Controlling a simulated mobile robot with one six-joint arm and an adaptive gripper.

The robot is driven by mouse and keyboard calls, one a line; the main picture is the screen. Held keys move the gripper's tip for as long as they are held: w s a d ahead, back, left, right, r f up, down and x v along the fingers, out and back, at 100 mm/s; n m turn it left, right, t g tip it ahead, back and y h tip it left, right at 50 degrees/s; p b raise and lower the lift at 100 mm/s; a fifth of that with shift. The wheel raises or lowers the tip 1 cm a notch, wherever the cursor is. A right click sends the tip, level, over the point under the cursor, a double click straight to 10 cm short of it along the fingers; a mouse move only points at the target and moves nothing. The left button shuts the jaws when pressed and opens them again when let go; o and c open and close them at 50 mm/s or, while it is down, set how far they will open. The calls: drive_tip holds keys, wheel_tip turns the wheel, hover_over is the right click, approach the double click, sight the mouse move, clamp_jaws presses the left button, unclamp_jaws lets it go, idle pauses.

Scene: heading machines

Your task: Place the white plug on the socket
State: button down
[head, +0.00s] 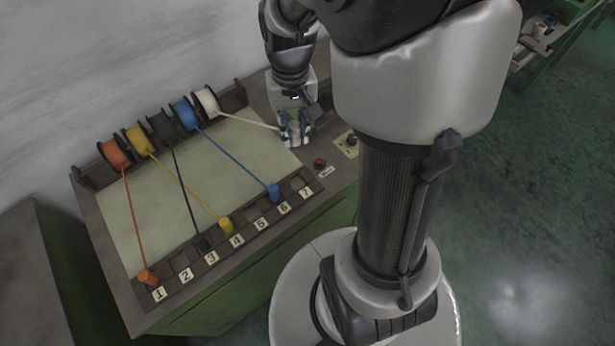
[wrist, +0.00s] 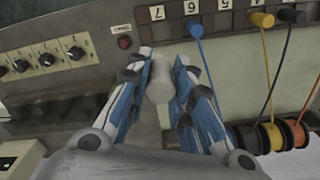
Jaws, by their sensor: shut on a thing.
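My gripper (head: 296,132) is shut on the white plug (wrist: 158,82), which shows between the two blue-and-grey fingers (wrist: 163,62) in the wrist view. In the head view the fingers mostly hide the plug. A white cable (head: 247,120) runs from the white spool (head: 206,101) to the gripper. The socket strip (head: 248,226), numbered 1 to 7, lies along the panel's front edge. Orange plug (head: 147,277) is at 1, black (head: 204,243) at 3, yellow (head: 226,226) at 4, blue (head: 274,193) at 6. Positions 2, 5 and 7 (head: 297,182) show no plug. My gripper is above the panel's right side, apart from the strip.
A red button (head: 320,164) and a cream knob plate (head: 348,144) sit on the panel's right side. Several coloured cables stretch from the spools to the strip. The blue cable (head: 236,157) lies left of my gripper. A wall stands behind the spools.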

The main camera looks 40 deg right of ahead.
wheel_tip(320, 180, down, 20)
drive_tip(key=b, duration=0.6)
drive_tip(key=shift+a+b, duration=0.1)
drive_tip(key=shift+b, duration=0.3)
drive_tip(key=shift+f, duration=0.1)
drive_tip(key=c, duration=1.9)
unclamp_jaws()
drive_tip(key=o, duration=0.5)
drive_tip(key=s+a+r+n+t+p, duration=0.1)
drive_tip(key=s+a+r+p, duration=0.15)
drive_tip(key=r, duration=0.85)
drive_tip(key=s+a+r+n+t+p, duration=0.1)
drive_tip(key=a+r+p, duration=0.15)
drive_tip(key=r, duration=0.95)
drive_tip(key=shift+s+a+r+n+t+b, duration=0.15)
drive_tip(key=shift+s+a+r+n+t, duration=0.25)
drive_tip(key=shift+s+a+r, duration=1)
drive_tip(key=shift+s+a+r+n+t+b, duration=0.1)
drive_tip(key=shift+s+a+r+n+t, duration=0.35)
drive_tip(key=shift+s+r, duration=1.05)
drive_tip(key=shift+s+a+r+n+t+b, duration=0.2)
drive_tip(key=shift+s+a+r+t, duration=0.45)
drive_tip(key=shift+s, duration=1.45)
